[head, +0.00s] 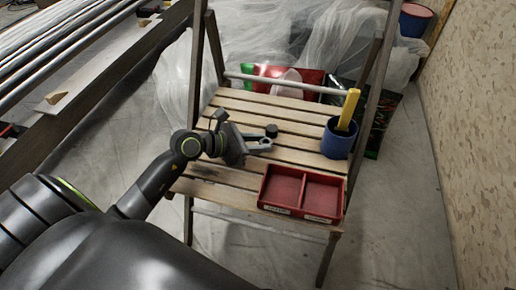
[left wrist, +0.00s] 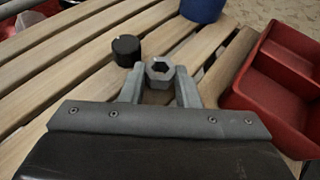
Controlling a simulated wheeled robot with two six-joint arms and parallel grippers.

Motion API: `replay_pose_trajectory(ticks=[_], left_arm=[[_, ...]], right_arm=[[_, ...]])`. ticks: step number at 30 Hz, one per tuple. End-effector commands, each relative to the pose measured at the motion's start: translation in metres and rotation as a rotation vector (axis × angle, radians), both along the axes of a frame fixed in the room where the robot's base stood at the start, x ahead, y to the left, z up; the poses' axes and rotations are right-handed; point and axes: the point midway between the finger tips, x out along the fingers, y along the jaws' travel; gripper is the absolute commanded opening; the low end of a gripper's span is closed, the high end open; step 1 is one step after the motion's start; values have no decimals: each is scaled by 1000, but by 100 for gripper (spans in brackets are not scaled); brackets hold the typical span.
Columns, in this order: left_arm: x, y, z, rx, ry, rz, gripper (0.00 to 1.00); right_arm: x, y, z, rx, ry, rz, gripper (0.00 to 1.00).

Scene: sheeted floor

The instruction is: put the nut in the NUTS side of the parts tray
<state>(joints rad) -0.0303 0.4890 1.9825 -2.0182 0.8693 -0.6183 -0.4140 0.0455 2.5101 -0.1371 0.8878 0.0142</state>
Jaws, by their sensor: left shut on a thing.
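A grey hex nut (left wrist: 160,72) sits between the fingertips of my left gripper (left wrist: 159,88) in the left wrist view, its hole facing the camera. The gripper is shut on it. In the head view my left gripper (head: 262,146) is over the slatted wooden platform, left of and behind the red parts tray (head: 262,190); the nut is hard to make out there. The tray has two compartments with a divider and small front labels, too small to read. It also shows at the right of the left wrist view (left wrist: 238,92). My right gripper is out of view.
A black cylinder (head: 271,131) stands on the slats just beyond the gripper, close to the nut. A blue cup (head: 337,141) with a yellow handle (head: 348,108) stands behind the tray. The wooden ladder's rails rise on both sides of the platform (head: 230,171).

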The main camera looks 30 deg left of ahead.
Motion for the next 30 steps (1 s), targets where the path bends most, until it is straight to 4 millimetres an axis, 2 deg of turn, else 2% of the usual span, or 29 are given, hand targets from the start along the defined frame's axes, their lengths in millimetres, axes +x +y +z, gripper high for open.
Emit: replay_pose_trajectory(ticks=[1, 3, 14, 15, 20, 30], left_arm=[[0, 0, -8, -1, 0, 0, 5], [0, 0, -11, 0, -1, 0, 5], [0, 0, -14, 1, -1, 0, 5], [0, 0, -14, 1, -1, 0, 30], [0, 0, -13, 1, -1, 0, 50], [0, 0, -10, 1, -1, -1, 50]], right_arm=[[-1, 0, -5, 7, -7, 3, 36], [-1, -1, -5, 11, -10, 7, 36], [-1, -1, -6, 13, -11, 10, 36], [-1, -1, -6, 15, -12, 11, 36], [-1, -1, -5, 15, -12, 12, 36], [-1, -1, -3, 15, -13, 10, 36]])
